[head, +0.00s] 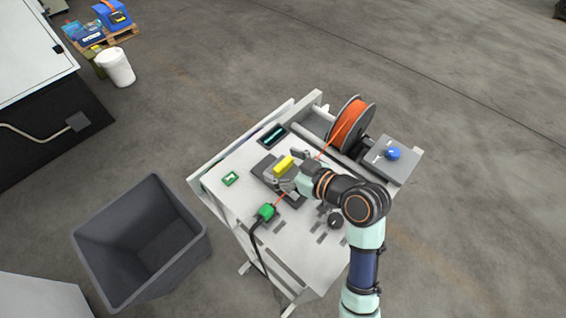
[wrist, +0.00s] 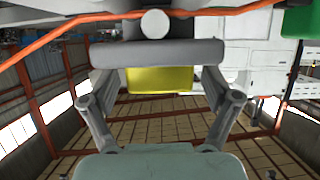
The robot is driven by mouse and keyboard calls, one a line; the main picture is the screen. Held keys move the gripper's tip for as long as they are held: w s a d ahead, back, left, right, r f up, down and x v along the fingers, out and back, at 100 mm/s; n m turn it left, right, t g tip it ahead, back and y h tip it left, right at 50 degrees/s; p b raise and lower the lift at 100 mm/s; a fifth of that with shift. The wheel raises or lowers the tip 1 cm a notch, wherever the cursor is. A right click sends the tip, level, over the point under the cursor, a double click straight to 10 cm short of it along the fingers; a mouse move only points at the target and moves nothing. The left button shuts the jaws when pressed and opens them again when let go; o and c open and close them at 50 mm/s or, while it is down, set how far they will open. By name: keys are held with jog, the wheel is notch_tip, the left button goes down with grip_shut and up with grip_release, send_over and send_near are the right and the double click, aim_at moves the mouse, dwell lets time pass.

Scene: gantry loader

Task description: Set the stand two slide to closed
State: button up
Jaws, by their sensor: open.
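The stand (head: 225,196) is a white bench with a sloping top in the middle of the head view. A yellow block (head: 284,164), which looks like the slide's handle, sits over a dark grey plate (head: 264,167) on it. My gripper (head: 283,176) is open right at the yellow block, with grey finger parts beside it. In the wrist view the yellow block (wrist: 158,79) shows between my two finger linkages, below a grey bar. Whether the fingers touch it, and the slide's exact position, I cannot tell.
An orange cable spool (head: 350,124) and a blue knob (head: 393,153) are at the stand's right. A grey bin (head: 190,247) stands left on the floor.

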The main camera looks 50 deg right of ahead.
jog(key=v, duration=1.2)
jog(key=shift+a, duration=0.1)
